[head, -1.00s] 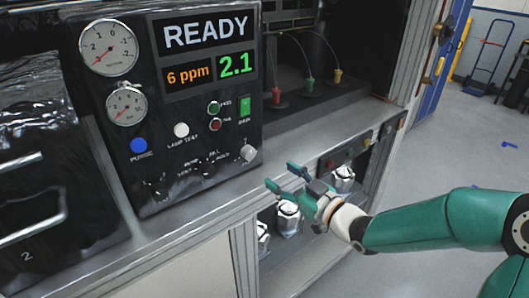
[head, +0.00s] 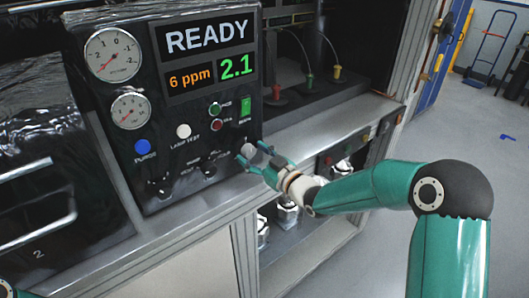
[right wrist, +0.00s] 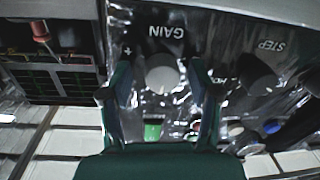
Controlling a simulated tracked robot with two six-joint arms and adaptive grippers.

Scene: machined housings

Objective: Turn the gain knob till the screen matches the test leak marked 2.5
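The gain knob (head: 249,151) is a pale round knob at the lower right of the black panel (head: 160,205). In the right wrist view the knob (right wrist: 163,73) sits below the upside-down word GAIN. My right gripper (head: 257,158) is open at the knob. In the right wrist view its fingers (right wrist: 162,88) stand on either side of the knob, with a visible gap on each side. The screen (head: 207,55) reads READY, 6 ppm in orange and 2.1 in green. No mark 2.5 is legible.
The STEP knob (right wrist: 254,74) is close to one finger in the right wrist view. A green switch (head: 245,107) sits above the gain knob. Red, green (head: 309,82) and yellow fittings stand in the bay. Silver canisters (head: 288,215) are on the shelf below.

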